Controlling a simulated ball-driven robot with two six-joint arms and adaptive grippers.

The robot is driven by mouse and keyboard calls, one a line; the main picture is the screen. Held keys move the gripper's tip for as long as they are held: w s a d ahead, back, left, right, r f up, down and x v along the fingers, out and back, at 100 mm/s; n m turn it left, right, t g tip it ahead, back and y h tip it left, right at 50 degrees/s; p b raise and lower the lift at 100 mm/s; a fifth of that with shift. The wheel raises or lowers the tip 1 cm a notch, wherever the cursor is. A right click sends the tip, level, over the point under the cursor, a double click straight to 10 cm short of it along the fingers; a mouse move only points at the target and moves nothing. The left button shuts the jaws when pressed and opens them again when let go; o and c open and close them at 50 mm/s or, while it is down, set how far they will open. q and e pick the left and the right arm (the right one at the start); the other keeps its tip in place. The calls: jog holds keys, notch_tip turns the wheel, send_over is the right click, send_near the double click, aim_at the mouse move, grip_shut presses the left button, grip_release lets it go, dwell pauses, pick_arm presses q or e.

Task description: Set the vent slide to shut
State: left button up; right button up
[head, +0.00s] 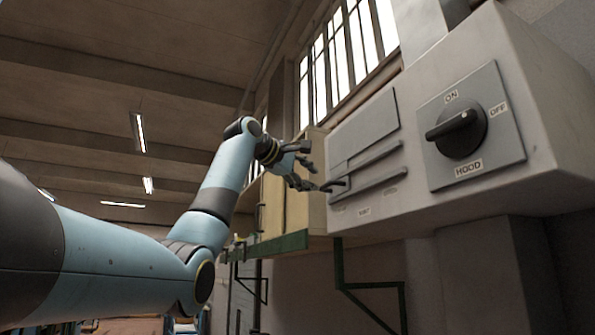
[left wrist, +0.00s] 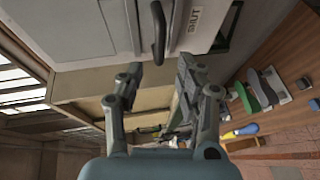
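The vent slide sits on the front of the pale hood box (head: 480,60). Its dark handle (head: 335,185) is at the left end of the lower rail (head: 368,181) in the head view. A small label reading SHUT (head: 363,211) is below the rail; another label is too small to read. In the left wrist view, the handle (left wrist: 158,32) stands beside the SHUT label (left wrist: 193,20). My left gripper (head: 311,167) is open and empty, just left of the handle. In the wrist view, its fingertips (left wrist: 160,68) point toward the handle, apart from it. My right gripper is not in view.
A rotary HOOD switch (head: 457,133) with ON and OFF labels is right of the slide. A yellowish cabinet (head: 280,205) and a green shelf edge (head: 283,245) lie behind my left arm. Shoe lasts (left wrist: 262,90) stand on a wooden surface at the wrist view's right.

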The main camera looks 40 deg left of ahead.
pick_arm(q)
jog(key=s, duration=0.3)
jog(key=s+r, duration=0.1)
jog(key=s, duration=0.1)
jog(key=shift+s, duration=0.1)
dwell(0.3)
